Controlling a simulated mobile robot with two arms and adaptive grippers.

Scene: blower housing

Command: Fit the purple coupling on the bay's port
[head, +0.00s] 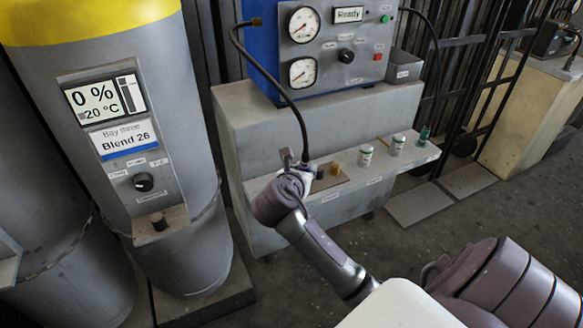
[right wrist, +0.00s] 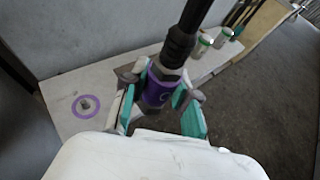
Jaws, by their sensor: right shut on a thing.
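The purple coupling (right wrist: 157,90) hangs at the lower end of a thick black hose, between the two teal-padded fingers of my right gripper (right wrist: 158,108), which is shut on it. In the head view my right gripper (head: 298,172) is at the shelf's left part and mostly hides the coupling. The bay is the grey cylinder (head: 185,120) with a yellow top, labelled "Bay three, Blend 26". A short dark port stub (head: 158,220) stands on its small front ledge, well left of my gripper. My left gripper is not in view.
A shelf (head: 330,190) holds an amber piece (head: 334,168), white canisters (head: 365,155) and a teal bottle (head: 424,133). In the wrist view a purple ring (right wrist: 77,112) surrounds a stub on the shelf. The hose (head: 270,78) runs from the blue gauge box (head: 262,45).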

